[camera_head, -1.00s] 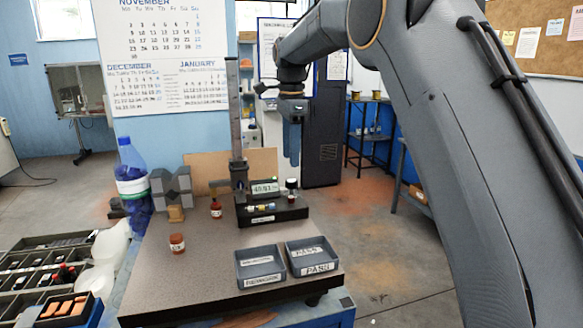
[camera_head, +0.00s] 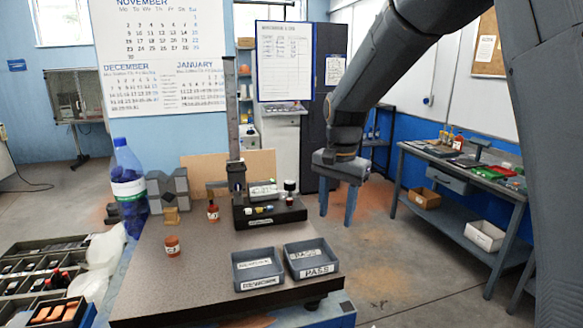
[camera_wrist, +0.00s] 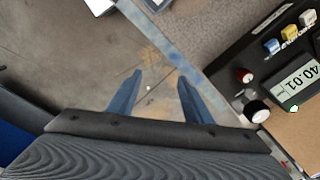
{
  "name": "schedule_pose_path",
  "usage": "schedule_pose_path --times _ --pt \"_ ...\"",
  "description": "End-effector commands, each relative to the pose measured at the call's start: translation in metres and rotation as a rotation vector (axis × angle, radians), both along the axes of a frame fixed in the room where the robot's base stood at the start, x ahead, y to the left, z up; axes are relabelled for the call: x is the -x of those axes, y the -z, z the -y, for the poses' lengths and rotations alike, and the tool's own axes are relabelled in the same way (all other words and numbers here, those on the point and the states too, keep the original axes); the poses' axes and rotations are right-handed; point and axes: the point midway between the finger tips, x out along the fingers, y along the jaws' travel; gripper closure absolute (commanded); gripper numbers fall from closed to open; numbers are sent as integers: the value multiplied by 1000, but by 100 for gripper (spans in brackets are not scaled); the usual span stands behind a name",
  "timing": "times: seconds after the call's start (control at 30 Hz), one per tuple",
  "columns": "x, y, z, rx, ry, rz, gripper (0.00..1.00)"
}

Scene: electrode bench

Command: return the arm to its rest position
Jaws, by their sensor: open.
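My gripper (camera_head: 337,207) hangs from my raised arm, pointing down, to the right of the bench plate in the head view. Its two blue fingers are spread apart with nothing between them. The fingers also show in the wrist view (camera_wrist: 158,92), over bare floor beside the plate's edge. The dark granite plate (camera_head: 200,285) carries the black meter box (camera_head: 270,215), which is left of my gripper and apart from it. In the wrist view the meter (camera_wrist: 298,82) reads about 40.01.
Two grey trays, one (camera_head: 257,279) beside the PASS tray (camera_head: 316,270), stand at the plate's front right. A side bench (camera_head: 470,184) is at right. Floor lies clear between the benches.

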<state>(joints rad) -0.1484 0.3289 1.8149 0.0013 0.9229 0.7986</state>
Motion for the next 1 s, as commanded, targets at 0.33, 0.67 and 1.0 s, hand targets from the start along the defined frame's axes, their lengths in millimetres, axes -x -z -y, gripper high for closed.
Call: schedule_pose_path --times 0.33,0.67,1.0 --pt "153 93 67 49 -462 40 54" --pt "217 124 84 75 -644 56 54" --pt "218 124 84 75 -647 55 54"
